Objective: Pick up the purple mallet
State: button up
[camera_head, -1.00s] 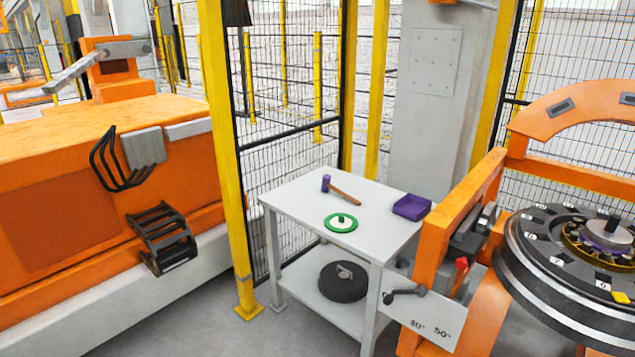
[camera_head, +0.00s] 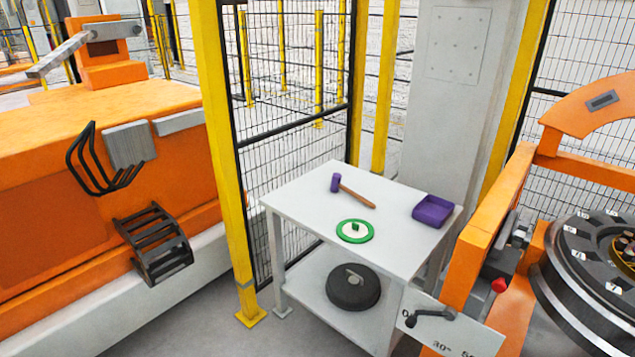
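The purple mallet (camera_head: 337,184) lies on the top of a light grey table (camera_head: 300,207), toward its back left. Its head is purple and its brown wooden handle (camera_head: 358,198) points to the right and toward the front. Nothing touches or covers it. My gripper is not in view.
A green and white disc (camera_head: 355,231) and an empty-looking purple tray (camera_head: 434,211) share the tabletop. A dark round object (camera_head: 352,288) sits on the lower shelf. A yellow post (camera_head: 224,160) and mesh fence stand left and behind. An orange frame (camera_head: 488,235) stands close on the right.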

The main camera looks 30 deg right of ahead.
aim_at(335, 185)
jog(key=u, duration=0.4)
jog(key=i, duration=1.55)
jog(key=u, duration=0.2)
